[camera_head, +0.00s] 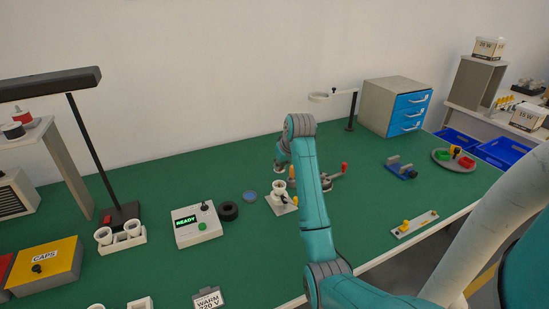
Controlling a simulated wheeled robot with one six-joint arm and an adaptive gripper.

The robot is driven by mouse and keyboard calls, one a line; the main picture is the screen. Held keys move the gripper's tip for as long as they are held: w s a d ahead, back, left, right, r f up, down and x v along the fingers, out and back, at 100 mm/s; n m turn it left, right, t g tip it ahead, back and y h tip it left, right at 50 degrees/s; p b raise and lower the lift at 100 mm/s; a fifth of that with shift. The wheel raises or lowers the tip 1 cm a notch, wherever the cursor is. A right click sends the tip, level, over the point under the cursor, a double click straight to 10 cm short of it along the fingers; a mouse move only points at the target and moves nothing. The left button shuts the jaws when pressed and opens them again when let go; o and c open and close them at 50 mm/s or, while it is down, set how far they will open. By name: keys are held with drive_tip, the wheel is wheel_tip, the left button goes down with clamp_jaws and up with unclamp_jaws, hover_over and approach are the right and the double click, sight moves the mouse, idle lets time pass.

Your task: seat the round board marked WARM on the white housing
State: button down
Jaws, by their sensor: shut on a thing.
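A small white housing (279,187) stands upright in a pale fixture plate (284,202) near the middle of the bench. My gripper (281,168) is small in the head view, pointing down just above the housing, partly hidden by my teal arm. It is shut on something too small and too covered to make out. I cannot tell whether this touches the housing. No round board with a readable WARM mark shows. A sign (207,299) reading WARM 220 V stands at the front edge of the picture.
A READY tester box (198,229), black ring (228,211) and blue disc (250,196) lie left of the fixture. A white rack (122,240) holds white cups. A red-handled clamp (333,174) stands close on the right, with a blue vise (401,169) farther off. Green bench between is clear.

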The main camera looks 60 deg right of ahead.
sight(279, 183)
drive_tip(key=shift+w+d+f, duration=0.1)
drive_tip(key=shift+w+f, duration=0.05)
drive_tip(key=shift+f, duration=2.8)
drive_tip(key=shift+f, duration=0.8)
idle(0.3)
drive_tip(key=c, duration=1.1)
unclamp_jaws()
drive_tip(key=v, duration=1.2)
